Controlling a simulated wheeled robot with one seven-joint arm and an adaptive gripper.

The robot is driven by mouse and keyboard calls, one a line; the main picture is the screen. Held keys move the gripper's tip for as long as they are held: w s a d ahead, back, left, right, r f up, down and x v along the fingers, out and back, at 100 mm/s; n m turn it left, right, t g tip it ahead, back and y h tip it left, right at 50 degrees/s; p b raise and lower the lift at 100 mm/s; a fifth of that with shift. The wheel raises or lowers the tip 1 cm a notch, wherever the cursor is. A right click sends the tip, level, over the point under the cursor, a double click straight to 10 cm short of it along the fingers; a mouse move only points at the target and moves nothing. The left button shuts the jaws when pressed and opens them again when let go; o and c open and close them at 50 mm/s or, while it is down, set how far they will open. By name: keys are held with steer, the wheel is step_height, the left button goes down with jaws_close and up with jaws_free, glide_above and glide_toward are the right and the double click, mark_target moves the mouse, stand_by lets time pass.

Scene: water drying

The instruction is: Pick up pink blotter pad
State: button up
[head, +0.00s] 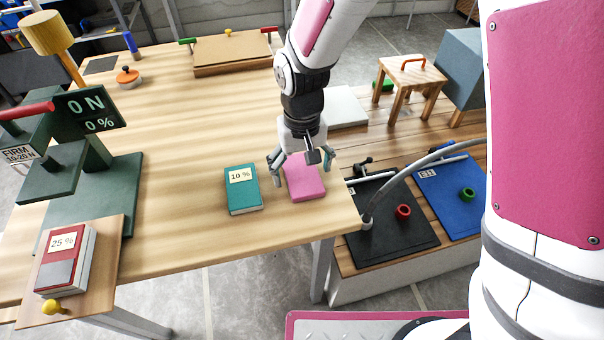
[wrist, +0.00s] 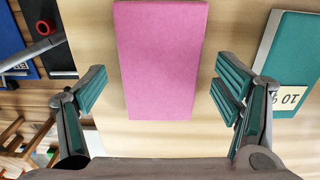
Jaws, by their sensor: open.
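The pink blotter pad (head: 305,182) lies flat on the wooden table near its right front corner in the head view. It also shows in the wrist view (wrist: 160,60), at the top centre. My gripper (head: 302,167) is over the pad's far end, with its fingers spread to either side. In the wrist view my gripper (wrist: 162,92) is open, one finger left and one right of the pad, with gaps between fingers and pad. Nothing is held. The gripper and wrist hide part of the pad's far end in the head view.
A teal pad (head: 243,195) marked 10 % lies just left of the pink pad, close to one finger. A red pad (head: 62,262) marked 25 % sits on a wooden board at left. A dark green press (head: 85,160) stands behind it. The table's centre is clear.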

steer(key=c, duration=1.2)
steer(key=shift+c, duration=0.2)
steer(key=shift+r, duration=0.15)
